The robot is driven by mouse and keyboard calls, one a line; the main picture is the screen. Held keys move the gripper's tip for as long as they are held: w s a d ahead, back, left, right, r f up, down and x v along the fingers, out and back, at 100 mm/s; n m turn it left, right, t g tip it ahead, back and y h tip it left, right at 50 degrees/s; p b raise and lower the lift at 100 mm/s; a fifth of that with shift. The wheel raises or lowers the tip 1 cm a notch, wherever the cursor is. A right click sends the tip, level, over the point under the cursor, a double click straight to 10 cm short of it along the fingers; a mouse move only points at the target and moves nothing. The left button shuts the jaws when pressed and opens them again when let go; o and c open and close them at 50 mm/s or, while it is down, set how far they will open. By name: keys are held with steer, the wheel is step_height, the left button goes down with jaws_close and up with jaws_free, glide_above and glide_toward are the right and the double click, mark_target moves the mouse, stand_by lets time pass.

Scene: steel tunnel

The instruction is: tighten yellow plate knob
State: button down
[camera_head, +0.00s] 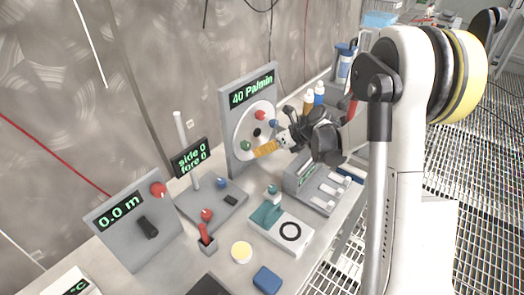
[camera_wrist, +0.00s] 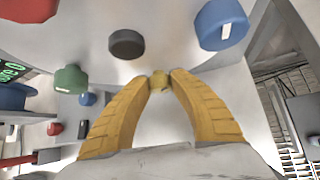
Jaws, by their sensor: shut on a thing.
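The round white plate (camera_head: 243,126) stands on an upright grey panel with a green display reading 40 Pa/min. Coloured knobs sit around it: a green knob (camera_head: 246,146), a blue knob (camera_head: 273,124) and a red knob near the top. A black knob (camera_wrist: 126,43) is at the middle. The yellow knob (camera_wrist: 159,80) shows small between my yellow fingertips in the wrist view. My gripper (camera_wrist: 159,82) is shut on it, with the fingers bowed to either side. In the head view my gripper (camera_head: 258,152) reaches the plate's lower edge from the right, and its fingers hide the yellow knob.
A side/fore display with a post (camera_head: 190,157) stands left of the plate panel. A 0.0 m panel (camera_head: 130,222) is farther left. A grey rack (camera_head: 318,188) and a white device with a black ring (camera_head: 283,232) lie on the bench below my arm.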

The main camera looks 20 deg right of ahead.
steer(key=shift+f+y, duration=0.1)
steer(key=shift+y, duration=0.2)
steer(key=shift+m+g, duration=0.3)
steer(key=c, duration=1.1)
jaws_free()
steer(key=v, duration=1.2)
steer(key=shift+d, duration=0.1)
